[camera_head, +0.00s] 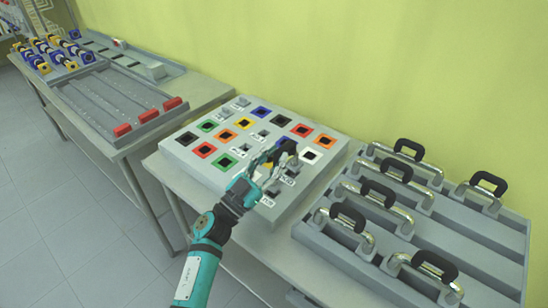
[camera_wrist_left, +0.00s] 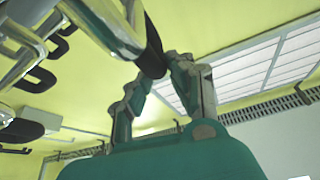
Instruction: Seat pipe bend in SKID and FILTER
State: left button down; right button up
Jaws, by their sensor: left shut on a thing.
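My left gripper (camera_head: 274,157) is over the front right part of a grey socket panel (camera_head: 178,151). It is shut on the black handle of a pipe bend (camera_head: 287,147). In the left wrist view, the fingers (camera_wrist_left: 160,72) close on the black handle (camera_wrist_left: 152,42), with the shiny metal tube (camera_wrist_left: 103,22) beside it. The panel has coloured square sockets and small grey fittings with labels. The lettering is too small for me to tell SKID from FILTER. The gripper hides part of the panel, and I cannot tell whether the bend touches the fittings. My right gripper is not in view.
A grey rack (camera_head: 468,243) at the right holds several metal pipe bends with black handles. A second table at the left bears a grey tray with red blocks (camera_head: 122,129) and several blue and yellow fittings (camera_head: 62,57). A yellow wall stands behind.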

pick_arm(q)
jog(key=shift+s+f+n+y, duration=0.15)
jog(key=shift+f+n+y, duration=0.15)
jog(key=shift+f, duration=1.2)
jog(key=c, duration=1.1)
grip_release()
jog(key=shift+w+r+p, duration=0.2)
jog(key=shift+r+p, duration=0.55)
jog(key=shift+p, duration=0.2)
jog(key=shift+w+r+p, duration=0.2)
jog(key=shift+r+p, duration=0.55)
jog(key=shift+p, duration=0.15)
jog(key=shift+r+p, duration=0.9)
jog(key=shift+r, duration=0.15)
jog(key=shift+r+p, duration=2.15)
jog(key=shift+p, duration=0.05)
